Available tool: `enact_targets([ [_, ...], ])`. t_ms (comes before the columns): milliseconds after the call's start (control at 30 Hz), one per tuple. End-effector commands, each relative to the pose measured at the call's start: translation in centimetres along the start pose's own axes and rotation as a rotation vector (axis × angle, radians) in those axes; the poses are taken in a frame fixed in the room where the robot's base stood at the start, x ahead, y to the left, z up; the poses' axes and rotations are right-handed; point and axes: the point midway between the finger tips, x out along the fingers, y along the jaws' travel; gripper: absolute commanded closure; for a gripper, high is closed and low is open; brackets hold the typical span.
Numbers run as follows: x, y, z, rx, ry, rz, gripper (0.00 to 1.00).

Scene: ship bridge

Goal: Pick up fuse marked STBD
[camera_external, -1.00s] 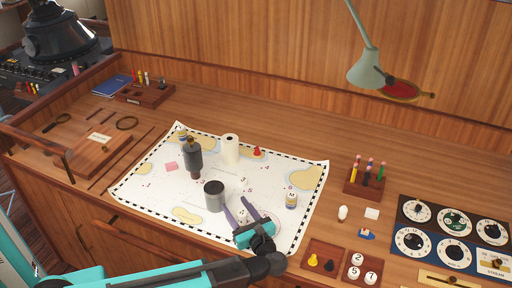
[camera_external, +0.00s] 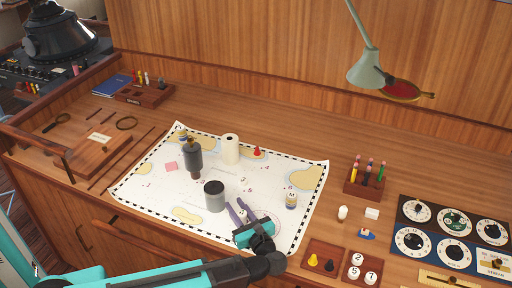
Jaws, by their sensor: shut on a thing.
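My gripper (camera_external: 237,210) is over the front right part of the chart, with its purple fingers shut on a small pale thing (camera_external: 241,215), which looks like a fuse. The fingers hide most of it, and its marking cannot be read. I cannot tell whether it is clear of the chart. A similar small labelled cylinder (camera_external: 291,199) stands on the right of the chart, apart from my gripper. Another one (camera_external: 183,135) stands near the chart's far left corner. Their labels are too small to read as STBD.
A grey cylinder (camera_external: 214,196) stands close to the left of my fingers. A dark bottle (camera_external: 194,159) and a white roll (camera_external: 230,149) stand farther back on the chart (camera_external: 150,195). Wooden trays (camera_external: 324,248) and a pen holder (camera_external: 363,182) are to the right.

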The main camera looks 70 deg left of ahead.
Motion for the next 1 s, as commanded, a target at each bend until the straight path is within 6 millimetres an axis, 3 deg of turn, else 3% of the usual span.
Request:
enact_targets([
  [467,0.0,0.0,1.4,-0.002,0.0,0.0,0.97],
  [1000,0.0,0.0,7.6,-0.003,0.0,0.0,0.97],
])
